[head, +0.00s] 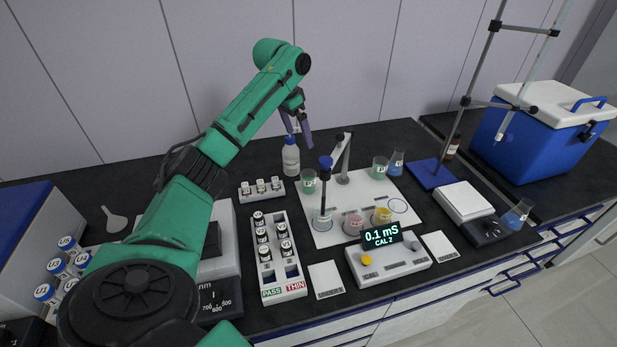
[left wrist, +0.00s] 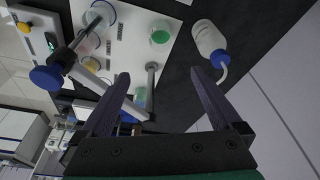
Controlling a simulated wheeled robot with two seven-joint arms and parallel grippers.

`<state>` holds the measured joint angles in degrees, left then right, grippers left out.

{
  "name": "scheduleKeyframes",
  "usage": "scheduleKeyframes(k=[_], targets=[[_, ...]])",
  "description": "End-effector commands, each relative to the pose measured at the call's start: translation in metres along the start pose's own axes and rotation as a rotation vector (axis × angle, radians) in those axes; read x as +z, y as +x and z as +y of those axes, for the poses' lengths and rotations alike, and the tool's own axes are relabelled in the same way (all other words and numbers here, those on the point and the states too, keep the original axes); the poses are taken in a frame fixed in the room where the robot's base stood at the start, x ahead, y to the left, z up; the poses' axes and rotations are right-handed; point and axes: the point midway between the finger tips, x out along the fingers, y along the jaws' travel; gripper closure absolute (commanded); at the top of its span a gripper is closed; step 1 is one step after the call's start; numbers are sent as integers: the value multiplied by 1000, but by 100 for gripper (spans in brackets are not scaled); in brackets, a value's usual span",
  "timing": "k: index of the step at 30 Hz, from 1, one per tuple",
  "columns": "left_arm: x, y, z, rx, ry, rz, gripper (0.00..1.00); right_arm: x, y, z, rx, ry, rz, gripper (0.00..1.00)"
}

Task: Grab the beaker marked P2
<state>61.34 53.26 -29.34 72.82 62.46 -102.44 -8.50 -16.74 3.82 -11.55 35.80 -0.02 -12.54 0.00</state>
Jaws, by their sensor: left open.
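Several small beakers stand on and around a white mat (head: 330,233). One green beaker (head: 309,182) is at the mat's left, and another green beaker (head: 379,168) is at its back right beside a blue one (head: 396,163). A pink beaker (head: 353,223) and a yellow beaker (head: 382,216) are at the front. Their labels are too small to read surely, so I cannot tell which is P2. My left gripper (head: 298,138) is open and empty, above and behind the mat near a white bottle. In the left wrist view a green beaker (left wrist: 160,36) shows beyond the open fingers (left wrist: 158,76).
The white bottle (head: 291,158) with a blue cap stands close below my left gripper. A probe on a stand (head: 344,160) rises from the mat. A meter (head: 388,262), vial rack (head: 279,255), clamp stand (head: 432,174) and blue cooler (head: 540,135) surround it.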

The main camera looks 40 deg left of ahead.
Motion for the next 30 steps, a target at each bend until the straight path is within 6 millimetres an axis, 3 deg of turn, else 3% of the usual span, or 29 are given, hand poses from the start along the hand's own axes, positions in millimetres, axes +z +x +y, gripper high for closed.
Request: scheduleKeyframes(k=[1, 11, 16, 24, 30], targets=[[5, 18, 0, 0, 0, -1, 2, 2, 18, -1, -1, 0, -1, 50], [19, 70, 0, 0, 1, 0, 2, 22, 70, 8, 12, -4, -24, 50], [19, 84, 0, 1, 0, -4, 2, 24, 66, 11, 15, -4, -27, 50], [18, 148, 0, 1, 0, -3, 2, 18, 53, 11, 15, -4, -20, 50], [15, 174, 0, 1, 0, -2, 2, 16, 46, 9, 13, -3, -17, 50]])
